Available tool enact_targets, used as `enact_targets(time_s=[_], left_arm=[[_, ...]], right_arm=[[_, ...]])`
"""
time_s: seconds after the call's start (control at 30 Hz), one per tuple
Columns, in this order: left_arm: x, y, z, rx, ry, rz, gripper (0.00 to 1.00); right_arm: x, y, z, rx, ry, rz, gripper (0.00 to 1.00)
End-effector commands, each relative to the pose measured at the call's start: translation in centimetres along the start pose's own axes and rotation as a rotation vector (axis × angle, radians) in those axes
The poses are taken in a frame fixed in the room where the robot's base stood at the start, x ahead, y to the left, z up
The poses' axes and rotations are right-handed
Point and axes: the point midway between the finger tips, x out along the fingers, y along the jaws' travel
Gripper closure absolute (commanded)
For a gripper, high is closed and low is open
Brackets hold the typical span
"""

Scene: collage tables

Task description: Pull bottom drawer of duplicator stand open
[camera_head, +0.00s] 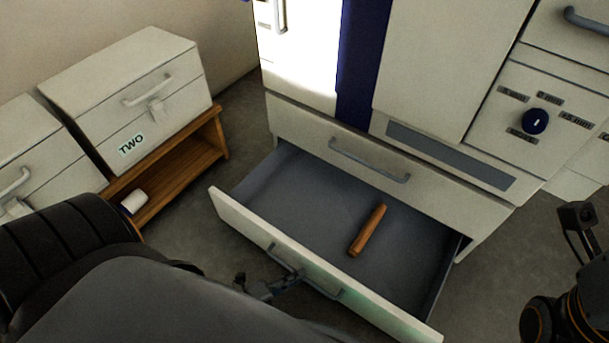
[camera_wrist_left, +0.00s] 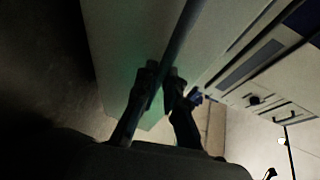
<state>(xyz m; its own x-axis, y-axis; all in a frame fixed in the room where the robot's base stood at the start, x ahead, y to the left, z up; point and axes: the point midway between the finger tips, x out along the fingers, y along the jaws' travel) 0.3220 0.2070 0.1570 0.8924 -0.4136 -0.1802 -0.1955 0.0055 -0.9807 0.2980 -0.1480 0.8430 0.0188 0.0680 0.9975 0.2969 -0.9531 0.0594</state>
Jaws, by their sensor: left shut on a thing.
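The white duplicator stand (camera_head: 290,122) has its bottom drawer (camera_head: 240,215) pulled well out, showing its grey inside. A brown wooden stick-like piece (camera_head: 368,230) lies in it. The drawer's grey bar handle (camera_head: 322,288) is on its front face. My left gripper (camera_head: 268,287) is at the left part of this handle, partly hidden by my arm. In the left wrist view, the fingers of my left gripper (camera_wrist_left: 160,88) are shut around the handle bar (camera_wrist_left: 181,38). Part of my right arm, with a dark gripper part (camera_head: 577,215), shows at the right edge; its opening is unclear.
A closed drawer with a grey handle (camera_head: 370,160) is above the open one. To the left, a white box marked TWO (camera_head: 150,105) stands on a wooden stand (camera_head: 185,170), with a small white roll (camera_head: 134,202) near its lower shelf. Grey floor shows between them.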

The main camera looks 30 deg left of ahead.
Motion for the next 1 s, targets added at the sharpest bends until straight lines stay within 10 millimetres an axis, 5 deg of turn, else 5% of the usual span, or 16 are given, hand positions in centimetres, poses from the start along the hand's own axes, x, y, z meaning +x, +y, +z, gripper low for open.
enact_targets(time_s=[0.7,0.73,0.83,1.0], left_arm=[[-1.7,0.4,-0.7,0.002,-0.001,0.001,1.00],[-1.7,0.4,-0.6,0.002,-0.001,0.001,0.86],[-1.7,0.4,-0.6,0.001,-0.001,0.001,0.66],[-1.7,0.4,-0.7,0.001,-0.001,0.000,0.66]], right_arm=[[-0.3,0.0,0.0,0.002,-0.014,0.006,0.60],[-0.3,0.0,0.0,0.002,-0.014,0.006,0.60],[-0.3,0.0,0.1,0.002,-0.014,0.006,0.60],[-0.3,0.0,0.1,0.002,-0.015,0.006,0.60]])
